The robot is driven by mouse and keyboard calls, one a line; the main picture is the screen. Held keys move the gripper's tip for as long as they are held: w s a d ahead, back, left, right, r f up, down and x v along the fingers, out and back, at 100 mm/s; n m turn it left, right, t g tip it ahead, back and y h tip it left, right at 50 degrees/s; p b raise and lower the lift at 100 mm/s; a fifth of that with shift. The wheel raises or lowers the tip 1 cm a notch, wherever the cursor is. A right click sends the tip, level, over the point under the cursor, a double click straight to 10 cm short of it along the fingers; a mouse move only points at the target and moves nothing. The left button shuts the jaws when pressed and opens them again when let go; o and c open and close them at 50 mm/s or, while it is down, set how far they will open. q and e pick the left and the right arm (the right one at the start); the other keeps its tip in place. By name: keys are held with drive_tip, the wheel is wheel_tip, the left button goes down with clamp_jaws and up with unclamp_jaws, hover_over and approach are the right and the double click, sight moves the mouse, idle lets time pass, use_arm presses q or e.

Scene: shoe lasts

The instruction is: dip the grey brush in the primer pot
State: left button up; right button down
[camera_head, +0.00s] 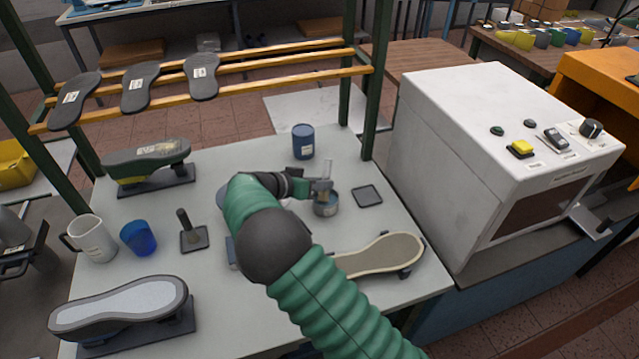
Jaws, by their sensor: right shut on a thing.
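My right arm reaches in from the lower right, and its gripper (318,187) is shut on the grey brush (327,168). My left gripper is not in view.
A dark blue can (303,141) stands behind the pot, and a flat dark pad (367,195) lies right of it. A stand with an upright handle (190,233), blue cup (138,237), jug (92,239) and shoe lasts are leftward. A white machine (480,150) borders the right.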

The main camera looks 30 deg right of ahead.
drive_tip(key=shift+f+b, duration=0.2)
drive_tip(key=shift+b, duration=0.85)
idle(2.5)
idle(0.5)
drive_tip(key=shift+r+p, duration=1.55)
drive_tip(key=shift+r, duration=2)
